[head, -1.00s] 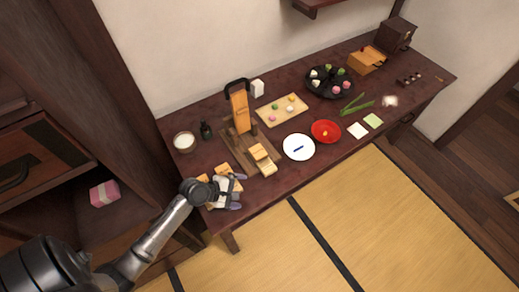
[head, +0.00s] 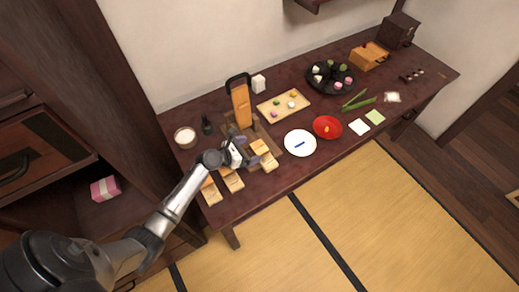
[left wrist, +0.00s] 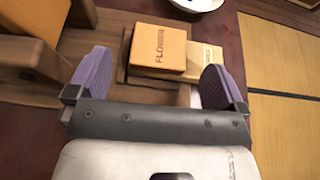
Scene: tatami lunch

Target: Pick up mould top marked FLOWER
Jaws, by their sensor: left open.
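The mould top marked FLOWER (left wrist: 158,48) is a light wooden block with dark lettering, between and beyond my fingertips in the left wrist view. In the head view the same block (head: 260,146) sits just right of my gripper. My right gripper is not in view.
Wooden mould pieces (head: 231,180) lie at the table's front left. A white plate (head: 300,150) and a red bowl (head: 327,127) are to the right.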

